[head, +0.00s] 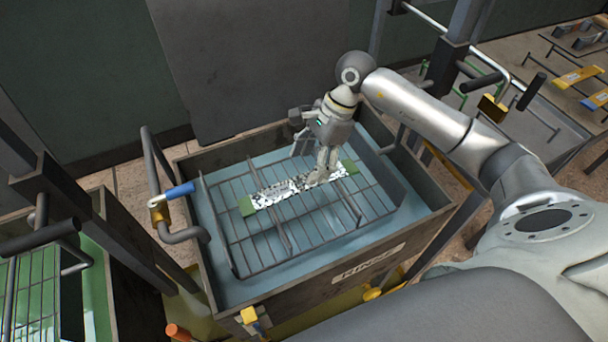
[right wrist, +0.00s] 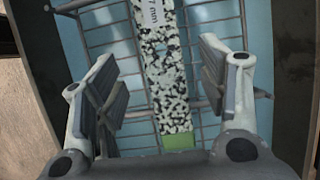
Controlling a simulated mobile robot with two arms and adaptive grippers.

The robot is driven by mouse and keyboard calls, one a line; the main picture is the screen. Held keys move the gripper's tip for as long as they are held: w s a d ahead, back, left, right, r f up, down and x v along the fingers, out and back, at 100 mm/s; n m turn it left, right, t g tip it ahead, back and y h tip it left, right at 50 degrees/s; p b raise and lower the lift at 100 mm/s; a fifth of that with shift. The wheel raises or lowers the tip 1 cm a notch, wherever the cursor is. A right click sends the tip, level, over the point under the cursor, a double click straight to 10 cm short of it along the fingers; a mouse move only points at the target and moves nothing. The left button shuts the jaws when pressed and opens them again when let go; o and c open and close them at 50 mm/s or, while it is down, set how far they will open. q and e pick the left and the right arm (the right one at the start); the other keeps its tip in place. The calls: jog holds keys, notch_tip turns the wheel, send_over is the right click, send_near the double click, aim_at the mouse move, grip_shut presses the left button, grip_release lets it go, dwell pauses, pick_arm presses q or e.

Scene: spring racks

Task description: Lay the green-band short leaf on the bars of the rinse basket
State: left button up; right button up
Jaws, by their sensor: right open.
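The green-band short leaf (head: 288,190) is a flat speckled black-and-white strip with green ends. It lies across the bars of the rinse basket (head: 245,267) in the head view. In the right wrist view the leaf (right wrist: 166,75) runs between the open fingers, its green end nearest me. My right gripper (head: 318,168) is above the leaf's right part and open, with a gap on each side of the leaf (right wrist: 160,95). The basket's bars (right wrist: 110,45) show beneath the leaf. My left gripper is not in view.
The basket sits in a tank (head: 340,287) of bluish liquid with a label on its front. A pipe with a blue handle (head: 180,190) stands at the tank's left. Another tank with a green interior (head: 85,290) is at lower left. Yellow-ended strips (head: 578,76) lie on a rack at upper right.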

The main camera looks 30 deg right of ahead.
jog(key=b+v, duration=0.1)
jog(key=v, duration=0.6)
dwell(0.3)
